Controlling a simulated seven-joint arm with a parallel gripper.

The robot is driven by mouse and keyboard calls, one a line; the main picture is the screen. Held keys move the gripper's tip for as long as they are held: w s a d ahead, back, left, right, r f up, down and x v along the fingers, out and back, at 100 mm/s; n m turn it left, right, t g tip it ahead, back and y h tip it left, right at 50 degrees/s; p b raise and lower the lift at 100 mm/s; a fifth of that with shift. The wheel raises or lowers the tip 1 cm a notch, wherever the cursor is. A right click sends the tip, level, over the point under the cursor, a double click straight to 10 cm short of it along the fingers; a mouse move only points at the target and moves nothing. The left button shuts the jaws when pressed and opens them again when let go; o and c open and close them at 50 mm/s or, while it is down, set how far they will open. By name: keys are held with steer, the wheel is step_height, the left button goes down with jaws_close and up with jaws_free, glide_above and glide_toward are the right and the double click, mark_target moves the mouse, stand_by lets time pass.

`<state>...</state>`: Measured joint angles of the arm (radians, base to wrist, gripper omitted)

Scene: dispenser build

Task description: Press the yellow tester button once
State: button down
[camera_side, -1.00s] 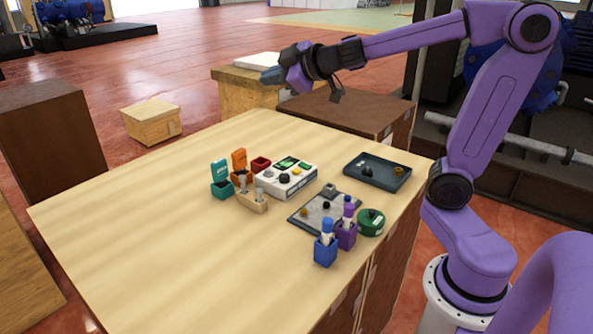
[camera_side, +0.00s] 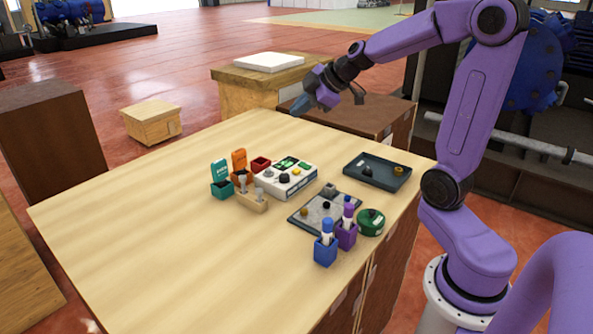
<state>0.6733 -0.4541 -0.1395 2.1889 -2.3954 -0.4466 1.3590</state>
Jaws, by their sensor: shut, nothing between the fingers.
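The tester (camera_side: 286,181) is a white box near the middle of the table, with a small green screen, a dark knob and a small yellow button (camera_side: 296,172) on its top. My gripper (camera_side: 298,106) is shut and empty. It is in the air above and behind the tester in the picture, near the table's far edge, pointing down and to the left. It does not touch the tester. The yellow button is small, and whether it is pressed cannot be told.
Teal (camera_side: 222,187) and orange (camera_side: 241,172) open boxes, a red box (camera_side: 261,164) and a wooden holder (camera_side: 252,200) stand left of the tester. A dark tray (camera_side: 377,173), a grey plate (camera_side: 318,222), a green round container (camera_side: 370,222), and blue (camera_side: 325,251) and purple (camera_side: 346,236) holders are to the right. The table's left is clear.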

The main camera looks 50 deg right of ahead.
mark_target(299, 171)
steer(key=shift+f, duration=2.5)
steer(key=shift+f, duration=0.15)
steer(key=shift+f, duration=4.25)
steer(key=shift+f, duration=0.15)
steer(key=shift+f, duration=0.3)
steer(key=shift+f, duration=0.5)
steer(key=shift+r, duration=0.95)
